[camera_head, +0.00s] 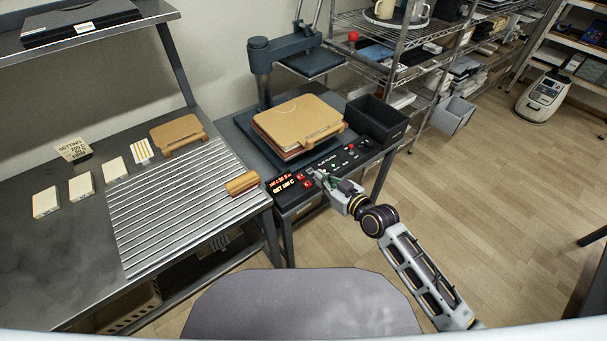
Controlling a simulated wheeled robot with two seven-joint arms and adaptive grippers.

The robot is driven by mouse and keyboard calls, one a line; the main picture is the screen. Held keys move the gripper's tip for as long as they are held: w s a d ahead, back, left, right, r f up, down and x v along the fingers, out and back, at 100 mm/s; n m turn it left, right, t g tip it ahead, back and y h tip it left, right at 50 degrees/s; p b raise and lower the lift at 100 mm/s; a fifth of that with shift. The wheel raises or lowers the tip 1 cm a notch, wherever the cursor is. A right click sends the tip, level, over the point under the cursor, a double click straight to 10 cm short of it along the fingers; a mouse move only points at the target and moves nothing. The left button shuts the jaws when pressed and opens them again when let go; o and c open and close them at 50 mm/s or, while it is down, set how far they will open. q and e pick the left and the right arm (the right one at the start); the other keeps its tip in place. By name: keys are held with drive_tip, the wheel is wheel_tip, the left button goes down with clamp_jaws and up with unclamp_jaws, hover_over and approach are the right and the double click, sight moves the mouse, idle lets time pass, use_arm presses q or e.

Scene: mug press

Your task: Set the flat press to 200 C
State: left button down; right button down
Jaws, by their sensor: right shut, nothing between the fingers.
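The flat press (240,134) stands on a dark table at centre, with its arm and upper plate (318,63) at the back. A tan board on a stack (298,120) lies on its lower plate. Its control panel (278,198) faces me, with a red display (284,184) whose lower line seems to read SET 200 C; the upper line is too small to read surely. My right gripper (316,178) is shut and empty, at the panel just right of the display, by small lit buttons. I cannot tell whether it touches one. My left gripper is not in view.
A setting card (73,149), several small cream blocks (46,202) and a ridged metal mat (150,215) are on the left table. A wooden roller (242,183) lies at the mat's right edge. A black bin (376,121) stands right of the press.

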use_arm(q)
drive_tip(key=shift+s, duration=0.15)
use_arm(e)
hover_over(300, 177)
drive_tip(key=s+d, duration=0.2)
wheel_tip(300, 177, down, 2)
drive_tip(key=shift+s+a+f+b, duration=0.1)
drive_tip(key=shift+s+b, duration=0.05)
drive_tip(key=shift+b, duration=0.15)
drive_tip(key=f, duration=0.3)
drive_tip(key=shift+w+a+b, duration=0.25)
drive_tip(key=shift+w+b, duration=0.15)
drive_tip(key=shift+f, duration=0.65)
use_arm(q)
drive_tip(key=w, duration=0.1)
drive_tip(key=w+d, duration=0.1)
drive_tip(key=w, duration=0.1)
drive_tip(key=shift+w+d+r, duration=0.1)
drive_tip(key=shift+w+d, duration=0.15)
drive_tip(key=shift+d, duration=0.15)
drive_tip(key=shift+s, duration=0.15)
